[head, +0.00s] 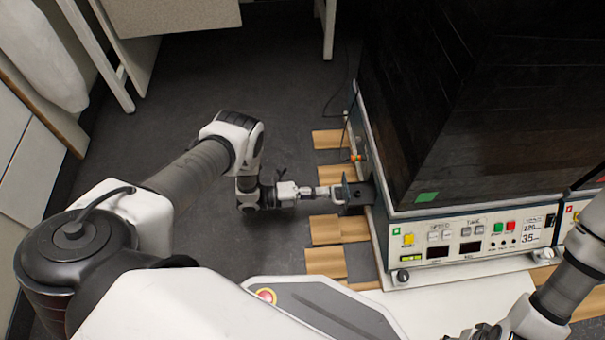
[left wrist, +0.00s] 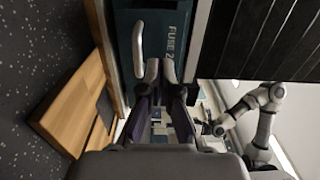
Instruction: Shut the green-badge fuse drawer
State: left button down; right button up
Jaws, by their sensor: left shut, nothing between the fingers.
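The green-badge bioreactor (head: 455,228) stands at the right in the head view, with a green badge (head: 426,198) on its dark hood. A dark fuse drawer (head: 359,194) sticks out from its left side. In the left wrist view the drawer front (left wrist: 178,15) is teal, reads "FUSE 2" and has a pale handle (left wrist: 138,48). My left gripper (head: 338,192) is shut and empty, its fingertips (left wrist: 160,70) close in front of the drawer front, beside the handle. I cannot tell whether they touch. My right gripper (left wrist: 215,128) is small in the left wrist view.
Wooden slats (head: 326,230) lie on the dark floor left of the bioreactor. A cable (head: 338,100) hangs along its far left side. A second unit (head: 574,207) adjoins on the right. A pale table (head: 175,15) stands at the back. The floor around my left forearm is clear.

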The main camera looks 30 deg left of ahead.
aim_at(361, 193)
pick_arm(q)
jog(key=b+x, duration=0.1)
jog(key=x, duration=0.3)
jog(key=shift+f+b, duration=0.1)
jog(key=shift+b, duration=0.2)
jog(key=shift+w+d, duration=0.1)
jog(key=shift+d, duration=0.1)
jog(key=b+x, duration=0.1)
jog(key=x, duration=0.7)
jog(key=shift+w+d, duration=0.1)
jog(key=shift+w, duration=0.1)
